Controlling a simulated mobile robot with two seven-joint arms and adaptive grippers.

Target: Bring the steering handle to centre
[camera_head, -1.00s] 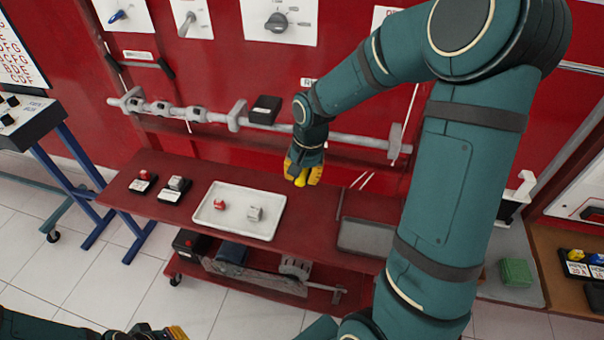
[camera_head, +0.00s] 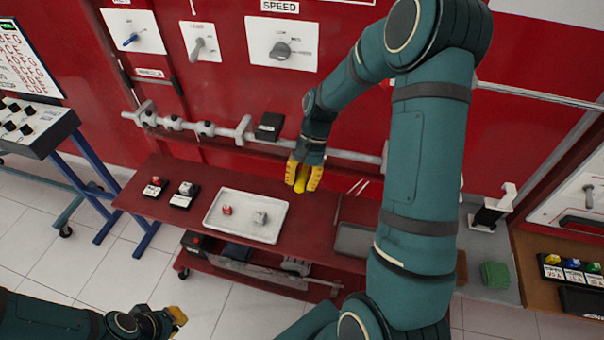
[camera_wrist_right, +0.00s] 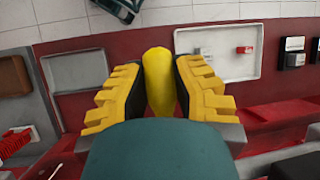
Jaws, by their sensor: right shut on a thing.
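My right gripper (camera_head: 303,178) hangs over the back part of the red bench, right of the white tray. Its yellow fingers are closed around a smooth yellow rounded piece, which shows between them in the right wrist view (camera_wrist_right: 159,82). I cannot tell whether this yellow piece is the steering handle or what it joins to. My left gripper (camera_head: 174,319) is low at the left, over the floor and away from the bench. Its fingers are too small to read. A grey lever (camera_head: 198,48) and a grey knob (camera_head: 281,50) below a "SPEED" sign are on the red wall panel.
The red bench (camera_head: 150,208) carries a white tray (camera_head: 245,238) with a red and a grey piece, two small black-based blocks and a grey tray (camera_head: 354,240). A grey bar (camera_head: 222,132) with a black box runs along the wall behind. A console (camera_head: 40,125) stands left.

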